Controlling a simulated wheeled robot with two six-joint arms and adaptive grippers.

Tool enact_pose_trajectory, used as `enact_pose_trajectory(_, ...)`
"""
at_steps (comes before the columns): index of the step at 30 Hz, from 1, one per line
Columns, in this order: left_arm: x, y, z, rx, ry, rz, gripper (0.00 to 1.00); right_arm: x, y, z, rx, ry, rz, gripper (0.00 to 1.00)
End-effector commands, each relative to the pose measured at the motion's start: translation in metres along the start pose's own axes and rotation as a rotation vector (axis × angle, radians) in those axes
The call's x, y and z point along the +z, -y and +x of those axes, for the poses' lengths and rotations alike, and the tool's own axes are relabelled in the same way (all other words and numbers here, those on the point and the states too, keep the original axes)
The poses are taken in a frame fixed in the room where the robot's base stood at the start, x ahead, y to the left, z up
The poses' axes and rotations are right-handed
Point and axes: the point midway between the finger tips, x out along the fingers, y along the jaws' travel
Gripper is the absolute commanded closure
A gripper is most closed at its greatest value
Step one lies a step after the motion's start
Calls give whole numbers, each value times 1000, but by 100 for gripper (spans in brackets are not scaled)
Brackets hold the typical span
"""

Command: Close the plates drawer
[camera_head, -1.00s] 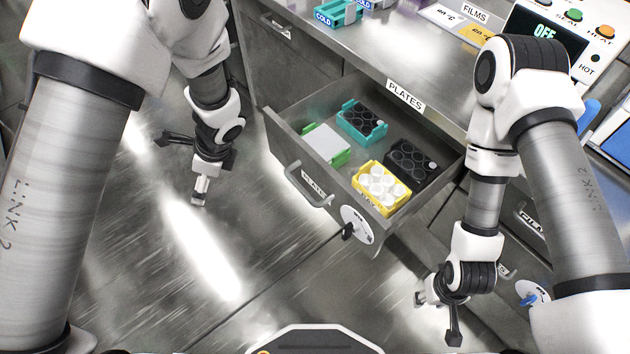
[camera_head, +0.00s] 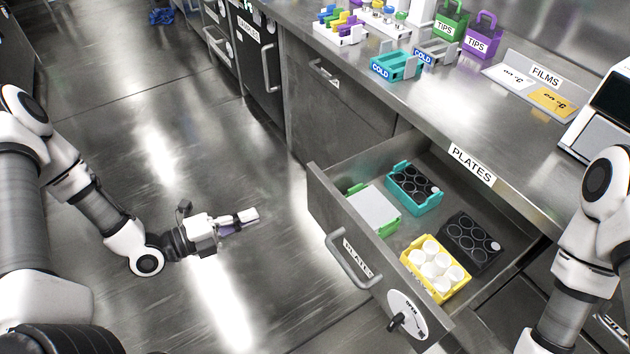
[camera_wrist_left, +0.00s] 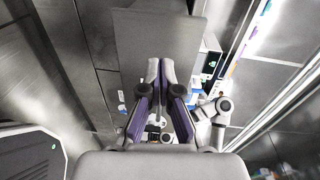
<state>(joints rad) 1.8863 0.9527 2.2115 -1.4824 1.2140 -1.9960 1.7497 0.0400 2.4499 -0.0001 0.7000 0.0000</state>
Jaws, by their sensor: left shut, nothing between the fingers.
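The plates drawer (camera_head: 333,213) stands pulled open below the counter, with a bar handle (camera_head: 350,262) and a "PLATES" label on its front. A round tag with a black key or knob (camera_head: 402,318) sits at the right end of the front. Inside are a teal rack (camera_head: 401,193), a white plate on green (camera_head: 371,216), a yellow rack of white caps (camera_head: 421,288) and a black well plate (camera_head: 487,246). My left gripper (camera_head: 250,216) is shut and empty, to the left of the drawer front and apart from it. Its fingers (camera_wrist_left: 165,95) meet in the left wrist view. My right gripper is out of view.
The steel counter (camera_head: 430,120) carries cold blocks (camera_head: 397,66), tip boxes (camera_head: 481,40) and film sheets (camera_head: 552,100). A closed cabinet front (camera_head: 335,110) is left of the drawer. The floor (camera_head: 200,110) around my left gripper is clear. My right arm is at the right edge.

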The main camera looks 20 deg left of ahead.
Motion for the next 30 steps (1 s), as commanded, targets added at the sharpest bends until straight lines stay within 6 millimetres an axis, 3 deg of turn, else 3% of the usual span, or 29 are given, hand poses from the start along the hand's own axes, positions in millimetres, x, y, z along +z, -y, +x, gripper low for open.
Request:
enact_pose_trajectory(3, 3, 9, -17, -98, 54, 31, 100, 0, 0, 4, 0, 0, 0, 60)
enact_pose_trajectory(7, 3, 11, -8, -108, 53, 38, 100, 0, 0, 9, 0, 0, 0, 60)
enact_pose_trajectory(21, 8, 20, 88, -105, 50, 42, 100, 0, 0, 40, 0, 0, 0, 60)
enact_pose_trajectory(25, 9, 23, 109, -104, 52, 39, 100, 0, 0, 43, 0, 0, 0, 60)
enact_pose_trajectory(30, 11, 25, 121, -103, 56, 36, 100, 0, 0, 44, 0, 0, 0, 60)
